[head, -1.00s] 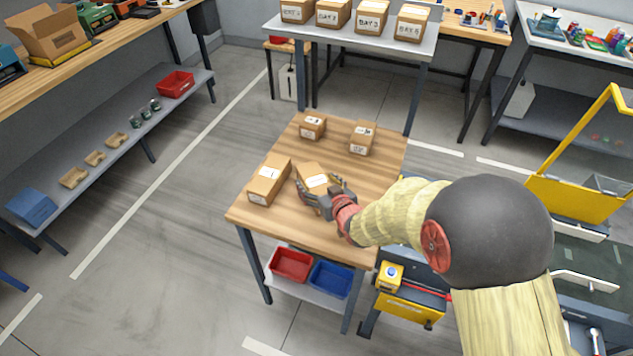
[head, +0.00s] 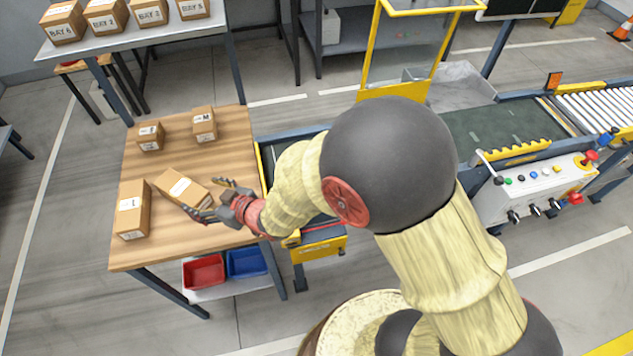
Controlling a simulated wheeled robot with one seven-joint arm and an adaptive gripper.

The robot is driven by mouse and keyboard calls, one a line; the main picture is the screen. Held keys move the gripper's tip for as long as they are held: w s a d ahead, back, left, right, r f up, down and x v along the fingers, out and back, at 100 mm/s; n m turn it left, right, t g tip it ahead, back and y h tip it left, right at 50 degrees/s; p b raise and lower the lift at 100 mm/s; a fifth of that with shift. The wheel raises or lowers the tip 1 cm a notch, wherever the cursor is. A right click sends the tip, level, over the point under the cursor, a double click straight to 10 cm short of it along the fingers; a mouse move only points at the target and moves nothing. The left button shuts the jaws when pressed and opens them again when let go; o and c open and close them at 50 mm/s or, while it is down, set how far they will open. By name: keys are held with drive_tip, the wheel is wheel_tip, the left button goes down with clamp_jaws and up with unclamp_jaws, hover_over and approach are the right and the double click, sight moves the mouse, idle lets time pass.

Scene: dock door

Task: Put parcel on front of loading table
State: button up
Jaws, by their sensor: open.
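Several brown cardboard parcels lie on a wooden-topped table at the left (head: 215,150). One parcel (head: 181,187) with a white label lies at an angle near the table's front. My gripper (head: 211,198) is open at its right end, one finger on the near side and one on the far side. I cannot tell whether the fingers touch it. A longer parcel (head: 131,210) stands just left of it. Two smaller parcels, one at the back left (head: 150,136) and one at the back middle (head: 204,123), sit behind. Nothing names which table is the loading table.
A grey table (head: 140,52) behind carries boxes labelled BAY. Red (head: 204,271) and blue (head: 247,262) bins sit on the shelf below the wooden table. A conveyor (head: 500,128) with yellow guards and a control box (head: 535,188) stands to the right.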

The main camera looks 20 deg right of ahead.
drive_tip(key=d+r+m+h, duration=0.25)
drive_tip(key=d+r, duration=0.35)
drive_tip(key=d, duration=0.3)
drive_tip(key=d+r+m+h, duration=0.1)
drive_tip(key=d+r+h, duration=0.3)
drive_tip(key=d+r, duration=0.4)
drive_tip(key=s+d+r+m+g, duration=0.1)
drive_tip(key=s+d+r, duration=0.1)
drive_tip(key=s+d, duration=0.2)
drive_tip(key=s+d+r+m+g+h, duration=0.1)
drive_tip(key=s+d, duration=0.4)
drive_tip(key=s, duration=0.6)
drive_tip(key=s+d+r+m+g+h, duration=0.1)
drive_tip(key=s+d, duration=0.3)
drive_tip(key=s, duration=0.4)
drive_tip(key=shift+s+d+r+m+g, duration=0.15)
drive_tip(key=shift+d+r+m+g, duration=0.2)
drive_tip(key=shift+r+m+g, duration=0.5)
drive_tip(key=shift+c, duration=0.2)
